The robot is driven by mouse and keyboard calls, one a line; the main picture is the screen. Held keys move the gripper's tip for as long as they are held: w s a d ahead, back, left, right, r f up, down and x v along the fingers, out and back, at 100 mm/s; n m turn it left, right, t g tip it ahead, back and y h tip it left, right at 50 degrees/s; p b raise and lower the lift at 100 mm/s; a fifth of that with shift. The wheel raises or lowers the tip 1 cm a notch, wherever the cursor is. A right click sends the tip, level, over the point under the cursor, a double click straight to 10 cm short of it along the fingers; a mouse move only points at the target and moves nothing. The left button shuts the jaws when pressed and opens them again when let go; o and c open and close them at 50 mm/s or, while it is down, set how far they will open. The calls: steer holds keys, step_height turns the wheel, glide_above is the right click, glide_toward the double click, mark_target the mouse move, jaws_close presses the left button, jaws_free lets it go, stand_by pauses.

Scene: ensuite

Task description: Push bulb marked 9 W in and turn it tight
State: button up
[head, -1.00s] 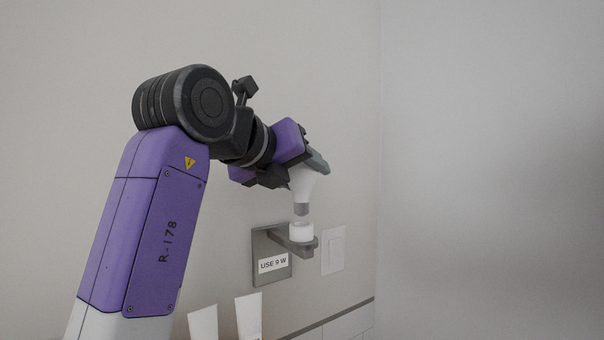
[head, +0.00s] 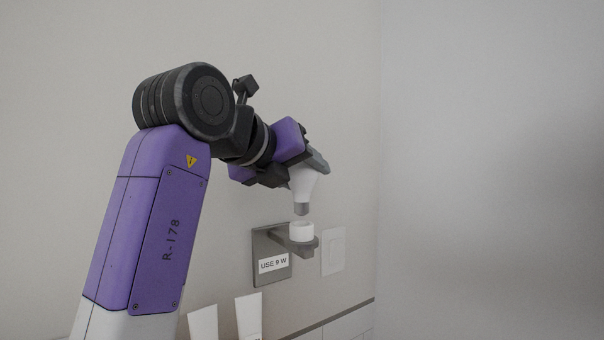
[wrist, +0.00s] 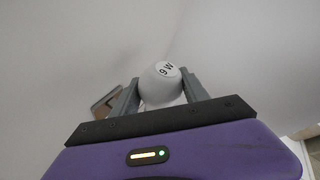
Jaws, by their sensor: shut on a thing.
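A white bulb (head: 303,187) with a grey metal base points base-down in the head view. Its top reads "9 W" in the wrist view, where the bulb (wrist: 160,88) sits between both fingers. My gripper (head: 304,176) is shut on the bulb. The white ring-shaped socket (head: 301,231) stands on a grey wall bracket (head: 267,250) labelled "USE 9 W". The bulb's base is just above the socket, with a small gap showing. The inside of the socket is hidden.
A white switch plate (head: 333,251) is on the wall right of the bracket. Two white upright items, one a tube-like shape (head: 248,317), stand below the bracket at the bottom edge. The wall corner is to the right, with free space in front.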

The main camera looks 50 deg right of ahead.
mark_target(294, 193)
steer(key=shift+f+b, duration=1.65)
steer(key=shift+f, duration=0.25)
stand_by(0.7)
steer(key=shift+r+g+p, duration=0.1)
steer(key=shift+g+p, duration=0.2)
steer(key=shift+g, duration=0.1)
steer(key=shift+m+g+p, duration=0.65)
steer(key=shift+m+g, duration=0.15)
steer(key=shift+m, duration=0.2)
steer(key=shift+m+g, duration=0.4)
steer(key=shift+g, duration=0.1)
steer(key=shift+f+b, duration=0.3)
steer(key=shift+b, duration=0.05)
steer(key=shift+b, duration=0.6)
steer(key=shift+m+g+b, duration=0.6)
steer(key=shift+g+b, duration=0.1)
steer(key=shift+b, duration=0.9)
steer(key=shift+s, duration=0.1)
